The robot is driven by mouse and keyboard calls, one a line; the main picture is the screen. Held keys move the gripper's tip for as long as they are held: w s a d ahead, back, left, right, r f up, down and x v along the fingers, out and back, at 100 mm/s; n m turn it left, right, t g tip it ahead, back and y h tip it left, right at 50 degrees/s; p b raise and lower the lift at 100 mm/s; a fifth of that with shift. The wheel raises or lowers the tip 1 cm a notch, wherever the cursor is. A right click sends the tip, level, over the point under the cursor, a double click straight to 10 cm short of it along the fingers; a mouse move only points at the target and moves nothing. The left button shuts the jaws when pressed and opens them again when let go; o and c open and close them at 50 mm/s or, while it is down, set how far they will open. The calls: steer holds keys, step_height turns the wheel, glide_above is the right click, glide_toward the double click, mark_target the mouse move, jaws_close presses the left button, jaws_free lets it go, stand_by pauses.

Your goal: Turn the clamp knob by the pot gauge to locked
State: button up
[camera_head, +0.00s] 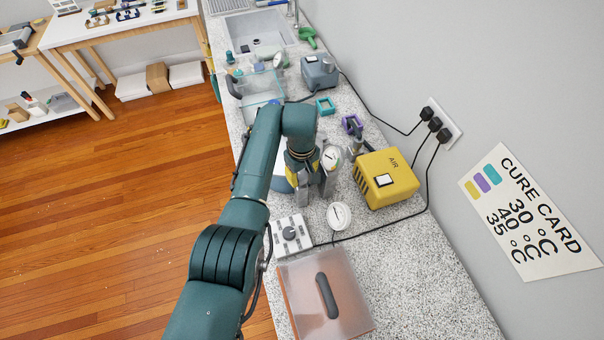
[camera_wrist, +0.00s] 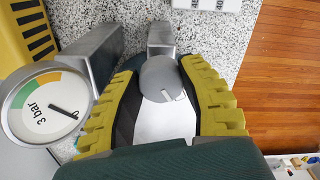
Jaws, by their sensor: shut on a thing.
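In the wrist view, the grey round clamp knob (camera_wrist: 160,78) sits between the two yellow-padded fingers of my gripper (camera_wrist: 158,72), which is shut on it. A small mark shows on the knob's face; no locked or open label is readable. The pot gauge (camera_wrist: 46,105) stands left of the fingers, reading "3 bar" on its white face with a green and orange band. In the head view, the gauge (camera_head: 331,158) shows just right of my gripper (camera_head: 305,195). My arm hides the knob and most of the pot there.
A yellow AIR box (camera_head: 388,178) stands right of my gripper. A loose dial (camera_head: 339,215), a white control box (camera_head: 290,233) and a clear-lidded box (camera_head: 326,295) lie nearer. Cables run along the wall side.

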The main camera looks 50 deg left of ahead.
mark_target(301, 175)
steer(key=m, duration=0.6)
steer(key=shift+s+f, duration=0.15)
steer(key=shift+f, duration=0.05)
steer(key=shift+m, duration=0.4)
steer(key=o, duration=1.2)
steer(key=shift+r, duration=0.1)
steer(key=shift+r, duration=0.15)
step_height(301, 175, up, 12)
steer(key=shift+f, duration=0.1)
